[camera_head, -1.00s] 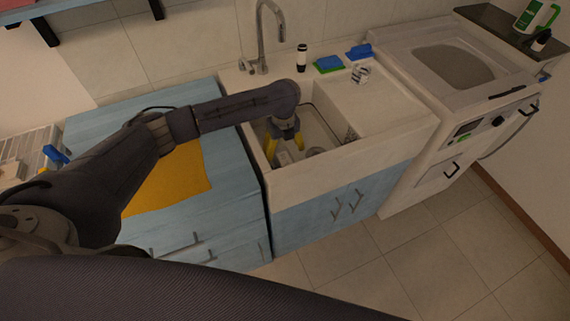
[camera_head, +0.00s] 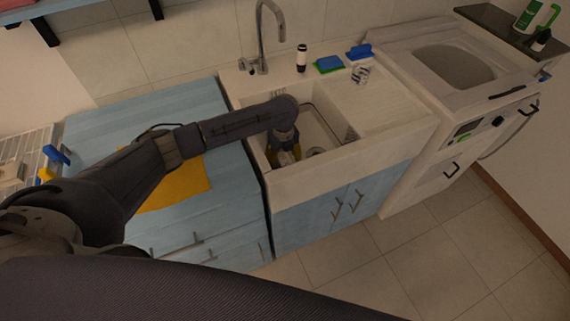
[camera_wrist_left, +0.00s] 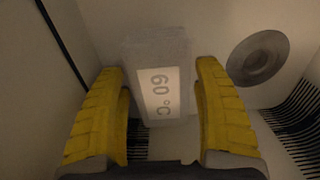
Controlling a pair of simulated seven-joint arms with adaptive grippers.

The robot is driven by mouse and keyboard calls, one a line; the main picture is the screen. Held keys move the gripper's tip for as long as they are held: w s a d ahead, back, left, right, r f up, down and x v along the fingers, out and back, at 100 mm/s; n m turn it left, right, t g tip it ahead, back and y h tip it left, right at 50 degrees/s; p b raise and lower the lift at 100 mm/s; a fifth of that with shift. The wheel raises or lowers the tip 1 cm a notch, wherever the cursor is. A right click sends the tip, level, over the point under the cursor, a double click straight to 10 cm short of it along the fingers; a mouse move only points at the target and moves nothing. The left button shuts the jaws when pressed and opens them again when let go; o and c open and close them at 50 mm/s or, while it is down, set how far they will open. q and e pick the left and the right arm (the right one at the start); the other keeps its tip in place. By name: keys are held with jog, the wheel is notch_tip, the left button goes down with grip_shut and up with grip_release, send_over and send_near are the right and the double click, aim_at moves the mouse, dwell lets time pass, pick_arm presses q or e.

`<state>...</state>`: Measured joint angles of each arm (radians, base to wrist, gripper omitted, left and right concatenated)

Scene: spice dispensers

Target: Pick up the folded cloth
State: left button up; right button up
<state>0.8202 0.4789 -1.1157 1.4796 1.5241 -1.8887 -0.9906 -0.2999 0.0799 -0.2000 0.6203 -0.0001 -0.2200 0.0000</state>
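A grey, fuzzy-edged folded cloth (camera_wrist_left: 158,52) with a pale tag reading "60 °C" lies in the sink basin. In the head view it is small and mostly hidden by my gripper. My left gripper (camera_head: 284,156) is down inside the basin. In the wrist view, the yellow fingers of my left gripper (camera_wrist_left: 160,78) are wide apart, with the cloth between and just beyond their tips. There is a gap on each side, and I cannot tell the exact height above it. My right gripper is in neither view.
The sink (camera_head: 300,182) has a front wall close to my gripper, and a drain (camera_wrist_left: 258,58) lies right of the cloth. A faucet (camera_head: 268,35) stands behind. An orange flat sheet (camera_head: 182,187) lies on the blue counter (camera_head: 225,185). A dish rack (camera_head: 28,148) stands at left.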

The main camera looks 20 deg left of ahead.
pick_arm(q)
jog(key=c, duration=0.9)
jog(key=shift+r, duration=0.1)
jog(key=shift+c, duration=0.2)
